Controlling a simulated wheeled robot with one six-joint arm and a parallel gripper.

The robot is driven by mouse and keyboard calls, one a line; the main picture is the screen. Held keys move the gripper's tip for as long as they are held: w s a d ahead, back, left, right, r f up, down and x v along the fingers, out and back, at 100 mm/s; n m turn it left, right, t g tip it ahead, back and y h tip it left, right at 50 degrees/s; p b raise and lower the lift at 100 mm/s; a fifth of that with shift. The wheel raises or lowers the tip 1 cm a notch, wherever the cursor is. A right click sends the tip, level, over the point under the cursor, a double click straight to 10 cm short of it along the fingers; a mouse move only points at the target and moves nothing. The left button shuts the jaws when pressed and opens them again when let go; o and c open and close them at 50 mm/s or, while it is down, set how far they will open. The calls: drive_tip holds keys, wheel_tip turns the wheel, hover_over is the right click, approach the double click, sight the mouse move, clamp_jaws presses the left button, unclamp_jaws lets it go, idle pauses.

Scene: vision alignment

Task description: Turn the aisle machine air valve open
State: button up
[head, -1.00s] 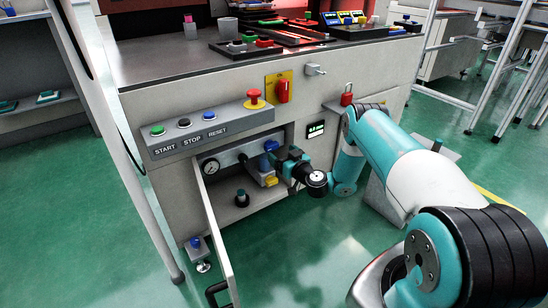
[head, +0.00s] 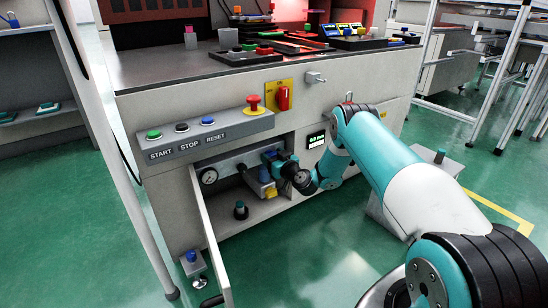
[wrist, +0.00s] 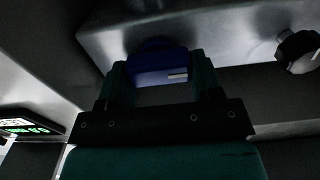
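The blue air valve handle (wrist: 160,66) sits between the two fingers of my gripper (wrist: 160,85) in the wrist view, with a finger close against each side. In the head view my gripper (head: 276,163) reaches into the open compartment under the button panel, and the blue handle there is largely hidden by it. A yellow part (head: 270,191) shows just below my gripper. A round pressure gauge (head: 209,176) is to the left on the same grey block. A small display with green text (head: 316,139) is to the right of the compartment, too small to read surely.
The open compartment door (head: 213,248) stands out at the left. A START/STOP/RESET panel (head: 205,138) juts out above, with a red emergency button (head: 254,103). A dark knob (head: 240,210) stands on the compartment floor. A black round knob (wrist: 297,51) is right of the handle.

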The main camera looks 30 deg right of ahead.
drive_tip(key=c, duration=0.3)
drive_tip(key=shift+d, duration=0.2)
drive_tip(key=shift+a, duration=0.1)
drive_tip(key=m, duration=0.3)
drive_tip(key=shift+m+p, duration=0.3)
drive_tip(key=shift+m, duration=0.1)
drive_tip(key=m, duration=0.4)
drive_tip(key=shift+f+m, duration=0.15)
drive_tip(key=shift+m, duration=0.15)
drive_tip(key=m, duration=0.5)
drive_tip(key=shift+d+f+p, duration=0.15)
drive_tip(key=shift+d+p, duration=0.1)
drive_tip(key=shift+p, duration=0.05)
drive_tip(key=shift+f+m, duration=0.15)
drive_tip(key=shift+m, duration=2.15)
